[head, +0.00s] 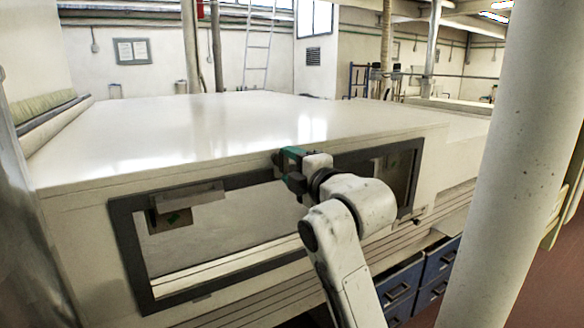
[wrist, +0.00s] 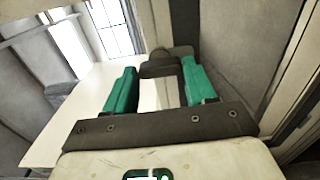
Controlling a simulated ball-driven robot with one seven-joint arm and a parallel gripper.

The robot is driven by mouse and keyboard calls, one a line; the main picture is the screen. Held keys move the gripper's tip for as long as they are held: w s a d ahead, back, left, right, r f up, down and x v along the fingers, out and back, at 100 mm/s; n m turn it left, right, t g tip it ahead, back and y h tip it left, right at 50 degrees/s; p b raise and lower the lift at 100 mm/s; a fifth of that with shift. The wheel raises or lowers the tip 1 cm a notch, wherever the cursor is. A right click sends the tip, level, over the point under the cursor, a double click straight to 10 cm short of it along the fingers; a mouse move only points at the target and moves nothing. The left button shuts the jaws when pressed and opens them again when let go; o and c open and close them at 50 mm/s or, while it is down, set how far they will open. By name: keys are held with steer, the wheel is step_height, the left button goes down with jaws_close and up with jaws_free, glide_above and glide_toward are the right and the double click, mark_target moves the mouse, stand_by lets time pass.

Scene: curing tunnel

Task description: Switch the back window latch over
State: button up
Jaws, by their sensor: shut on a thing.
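My gripper (head: 290,162) is at the top bar of the dark window frame (head: 240,182) on the front of the white tunnel housing (head: 215,128). Its green fingers show in the wrist view (wrist: 160,80), standing apart with a dark piece (wrist: 164,63) at their tips. I take this piece to be the window latch, and the gripper is shut on it. In the head view my gripper and wrist hide the latch, so its angle cannot be told there.
A grey bracket (head: 187,197) sits at the window's upper left. Blue drawers (head: 402,285) stand below the housing. A thick pale post (head: 500,165) rises close on the right. The housing's top is bare.

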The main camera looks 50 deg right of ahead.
steer(key=shift+f, duration=0.1)
steer(key=o, duration=1)
steer(key=shift+o, duration=0.2)
steer(key=p+v, duration=0.3)
steer(key=v, duration=0.7)
steer(key=shift+s+p, duration=0.3)
steer(key=shift+s, duration=0.05)
steer(key=shift+a, duration=0.15)
